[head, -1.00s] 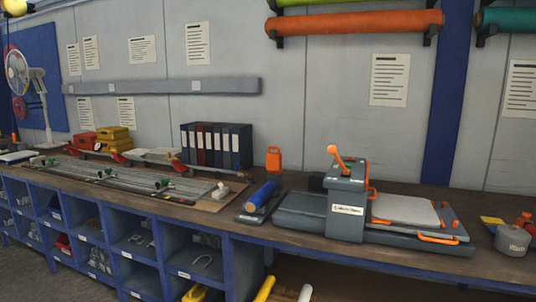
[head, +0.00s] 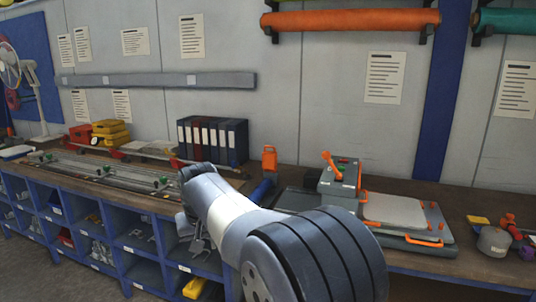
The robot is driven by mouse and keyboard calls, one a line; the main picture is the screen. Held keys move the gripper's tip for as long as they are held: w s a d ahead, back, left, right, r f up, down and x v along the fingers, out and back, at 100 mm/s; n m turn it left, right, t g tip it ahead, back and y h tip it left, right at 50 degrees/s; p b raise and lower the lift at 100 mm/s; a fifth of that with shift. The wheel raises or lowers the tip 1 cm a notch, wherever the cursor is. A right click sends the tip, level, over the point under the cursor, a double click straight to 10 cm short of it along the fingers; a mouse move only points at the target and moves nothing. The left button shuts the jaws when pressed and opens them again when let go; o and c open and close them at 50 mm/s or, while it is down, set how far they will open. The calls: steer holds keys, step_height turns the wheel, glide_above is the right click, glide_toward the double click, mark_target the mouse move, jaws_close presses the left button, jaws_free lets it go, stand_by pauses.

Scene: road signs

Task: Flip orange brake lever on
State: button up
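An orange lever (head: 331,164) stands tilted on top of a dark grey machine (head: 335,186) on the workbench, right of the middle in the head view. The machine has a flat light grey plate (head: 395,211) with orange handles to its right. The arm's far end points left toward the bench, well apart from the lever. My gripper's fingers cannot be made out clearly.
A blue roll (head: 261,190) and an orange container (head: 269,159) stand left of the machine. Black binders (head: 235,142) stand further left, near long metal rails (head: 100,173). A grey pot (head: 494,241) is at the right. Blue cubbyholes fill the space under the bench.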

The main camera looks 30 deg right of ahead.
steer(key=shift+m+t, duration=0.5)
steer(key=shift+t, duration=0.3)
steer(key=w+r+p, duration=0.1)
steer(key=w+r, duration=0.2)
steer(key=w, duration=0.1)
steer(key=w+r+p, duration=0.1)
steer(key=w+r, duration=0.3)
steer(key=w+r+p, duration=0.1)
steer(key=w+r, duration=0.2)
steer(key=w, duration=0.1)
steer(key=shift+w+a+r+p, duration=0.15)
steer(key=shift+a+r+p, duration=0.05)
steer(key=shift+r+p, duration=0.15)
jaws_close()
